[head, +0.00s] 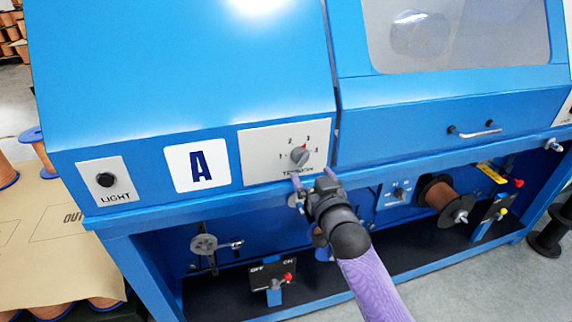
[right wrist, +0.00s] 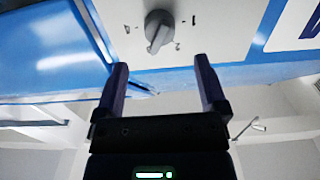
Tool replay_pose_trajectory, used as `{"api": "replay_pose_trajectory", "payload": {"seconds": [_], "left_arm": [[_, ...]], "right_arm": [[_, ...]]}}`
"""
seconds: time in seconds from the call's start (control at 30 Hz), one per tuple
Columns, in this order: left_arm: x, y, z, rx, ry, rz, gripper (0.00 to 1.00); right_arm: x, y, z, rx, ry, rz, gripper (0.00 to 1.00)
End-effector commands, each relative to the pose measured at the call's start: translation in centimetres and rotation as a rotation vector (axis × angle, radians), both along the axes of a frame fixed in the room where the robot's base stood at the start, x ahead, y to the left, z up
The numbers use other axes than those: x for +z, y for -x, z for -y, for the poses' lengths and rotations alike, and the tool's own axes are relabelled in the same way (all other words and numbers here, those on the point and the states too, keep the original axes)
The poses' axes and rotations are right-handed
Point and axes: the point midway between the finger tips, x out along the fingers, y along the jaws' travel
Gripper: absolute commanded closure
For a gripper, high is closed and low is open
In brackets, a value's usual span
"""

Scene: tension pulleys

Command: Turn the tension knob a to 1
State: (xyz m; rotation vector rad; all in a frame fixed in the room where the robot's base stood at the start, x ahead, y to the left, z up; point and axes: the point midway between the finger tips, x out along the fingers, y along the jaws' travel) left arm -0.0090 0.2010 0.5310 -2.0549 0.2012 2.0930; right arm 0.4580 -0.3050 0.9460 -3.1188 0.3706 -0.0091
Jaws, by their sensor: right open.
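The tension knob (head: 300,157) is a round grey knob on a light panel (head: 262,158) to the right of the big letter A (head: 195,166). Numbers ring it, and its red mark lies near the 3. My right gripper (head: 313,174) is open and empty, just below the knob, its fingers apart from it. In the right wrist view the knob (right wrist: 159,27) shows upside down beyond the two spread fingertips (right wrist: 162,66), roughly centred between them. My left gripper is not in view.
A light switch (head: 105,179) sits at the panel's left. A blue ledge runs below the knob panel. Under it are an on/off lever (head: 285,278), a wire spool (head: 438,195) and a second small dial (head: 398,192). A door handle (head: 474,132) sticks out at the right.

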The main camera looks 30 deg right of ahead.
Motion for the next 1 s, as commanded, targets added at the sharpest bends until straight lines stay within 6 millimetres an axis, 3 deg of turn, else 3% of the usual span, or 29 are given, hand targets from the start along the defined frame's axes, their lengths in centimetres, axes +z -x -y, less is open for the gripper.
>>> {"api": "replay_pose_trajectory", "payload": {"seconds": [0.1,0.27,0.63,1.0], "left_arm": [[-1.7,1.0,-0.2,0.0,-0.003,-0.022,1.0],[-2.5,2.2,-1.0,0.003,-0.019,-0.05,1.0],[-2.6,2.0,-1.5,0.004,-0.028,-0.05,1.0],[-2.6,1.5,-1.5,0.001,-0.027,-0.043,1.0]], "right_arm": [[-0.7,-3.0,0.7,0.001,0.0,-0.002,0.09],[-0.5,-5.5,1.2,0.002,-0.001,-0.004,0.09],[-0.2,-6.3,1.5,0.002,0.0,-0.005,0.09],[-0.3,-6.3,1.5,0.002,0.0,-0.006,0.87]]}}
